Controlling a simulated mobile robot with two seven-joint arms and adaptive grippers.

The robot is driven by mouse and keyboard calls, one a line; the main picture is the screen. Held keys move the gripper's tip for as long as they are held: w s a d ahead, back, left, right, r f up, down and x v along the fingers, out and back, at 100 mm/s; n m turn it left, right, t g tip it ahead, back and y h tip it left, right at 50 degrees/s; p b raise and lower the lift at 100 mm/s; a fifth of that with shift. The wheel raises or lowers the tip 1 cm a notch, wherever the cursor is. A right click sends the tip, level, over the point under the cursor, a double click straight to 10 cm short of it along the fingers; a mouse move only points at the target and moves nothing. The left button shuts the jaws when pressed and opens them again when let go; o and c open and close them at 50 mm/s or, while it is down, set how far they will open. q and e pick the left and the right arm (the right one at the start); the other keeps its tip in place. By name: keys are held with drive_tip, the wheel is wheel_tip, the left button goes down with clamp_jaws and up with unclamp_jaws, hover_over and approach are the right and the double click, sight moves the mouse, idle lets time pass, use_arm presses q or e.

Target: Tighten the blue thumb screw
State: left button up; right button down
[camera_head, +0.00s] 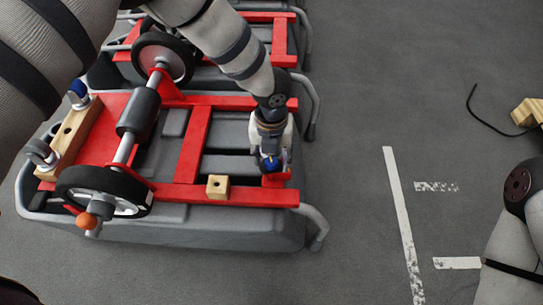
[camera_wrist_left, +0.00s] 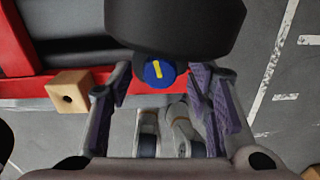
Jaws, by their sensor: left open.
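The blue thumb screw (camera_wrist_left: 159,72) shows in the left wrist view as a round blue head with a yellow bar across it, partly covered at the top by a dark rounded part. It also shows as a small blue spot (camera_head: 268,163) in the head view, at the right front corner of the red frame (camera_head: 240,194). My left gripper (camera_wrist_left: 161,88) is open, with one finger on each side of the screw head and gaps visible between. In the head view, the left gripper (camera_head: 271,152) points down over that corner. My right gripper is out of view.
A small wooden block with a hole (camera_head: 218,187) sits on the front red bar, left of my left gripper. A black wheel (camera_head: 105,191) on an axle and a long wooden block (camera_head: 69,136) with knobs stand at left.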

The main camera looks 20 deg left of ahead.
use_arm(q)
clamp_jaws()
drive_tip(key=shift+m, duration=1.5)
drive_tip(key=m, duration=0.3)
drive_tip(key=shift+m, duration=0.4)
drive_tip(key=m, duration=0.5)
drive_tip(key=shift+m, duration=1.1)
